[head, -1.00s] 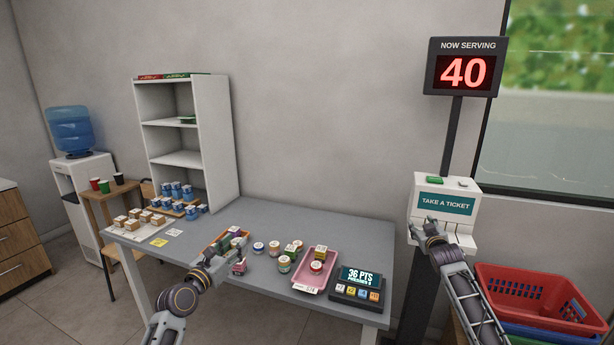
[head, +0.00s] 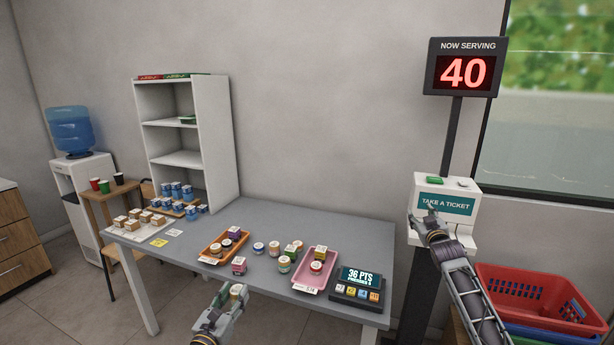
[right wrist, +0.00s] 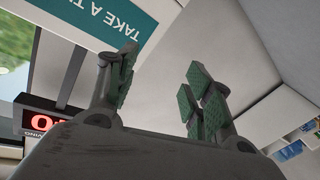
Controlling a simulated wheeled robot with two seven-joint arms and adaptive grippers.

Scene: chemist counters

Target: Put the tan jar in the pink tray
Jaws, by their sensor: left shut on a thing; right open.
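The tan jar (head: 237,290) looks small and pale. My left gripper (head: 230,296) is shut on it, partly hiding it, in front of the table's near edge. The pink tray (head: 305,285) lies on the right half of the table, up and to the right of my left gripper. It holds a red-lidded jar (head: 316,267) and a yellow-and-red box (head: 320,252). My right gripper (head: 430,222) is open and empty in front of the ticket machine; its spread fingers also show in the right wrist view (right wrist: 158,95).
An orange tray (head: 204,260) with several items stands left of the pink tray. A pink box (head: 239,265) and several loose jars (head: 284,264) stand between the trays. A points display (head: 357,284) borders the pink tray on the right. The table's back right is clear.

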